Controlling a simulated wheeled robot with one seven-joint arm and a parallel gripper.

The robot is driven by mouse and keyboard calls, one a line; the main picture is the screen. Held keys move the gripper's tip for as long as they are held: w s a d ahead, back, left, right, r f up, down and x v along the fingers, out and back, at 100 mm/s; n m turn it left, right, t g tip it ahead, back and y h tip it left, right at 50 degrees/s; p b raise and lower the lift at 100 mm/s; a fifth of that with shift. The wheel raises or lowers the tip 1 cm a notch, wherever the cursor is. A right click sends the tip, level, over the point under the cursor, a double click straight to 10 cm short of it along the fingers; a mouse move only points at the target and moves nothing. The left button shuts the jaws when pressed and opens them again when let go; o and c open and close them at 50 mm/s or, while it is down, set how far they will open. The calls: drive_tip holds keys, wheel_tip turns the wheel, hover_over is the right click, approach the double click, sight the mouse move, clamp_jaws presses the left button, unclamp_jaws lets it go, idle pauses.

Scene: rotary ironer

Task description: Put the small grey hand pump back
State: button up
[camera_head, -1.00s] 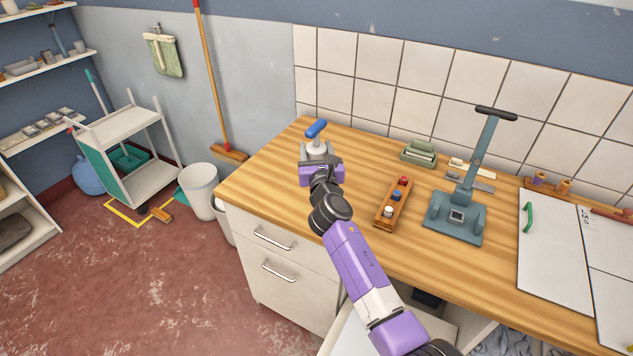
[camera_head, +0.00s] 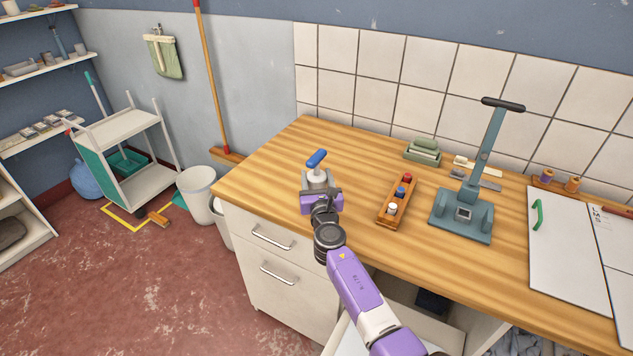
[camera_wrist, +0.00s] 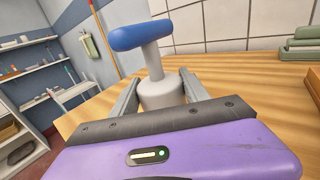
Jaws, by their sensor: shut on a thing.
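The small grey hand pump (camera_head: 318,174) has a grey body and a blue bar handle on top. It stands upright over the left part of the wooden worktop. My gripper (camera_head: 320,191) is shut on the pump's body from the front side. In the wrist view, the grey body of the pump (camera_wrist: 160,92) sits between my two fingers, with its blue handle above them. The pump's lower end is hidden, so I cannot tell whether it touches the worktop.
A wooden holder (camera_head: 384,220) with small coloured bottles is just right of my gripper. Farther right stand a tall blue-grey device (camera_head: 462,228) and a white board (camera_head: 562,258). The worktop (camera_head: 262,174) is clear to the left.

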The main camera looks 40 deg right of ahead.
drive_tip(key=shift+f, duration=0.15)
drive_tip(key=o, duration=1.6)
drive_tip(key=shift+c, duration=0.2)
drive_tip(key=shift+r, duration=0.2)
drive_tip(key=shift+s+a, duration=0.1)
drive_tip(key=shift+s, duration=0.1)
drive_tip(key=p+v, duration=0.1)
drive_tip(key=v, duration=1)
drive_tip(key=shift+s+a+p, duration=0.2)
drive_tip(key=shift+p, duration=0.1)
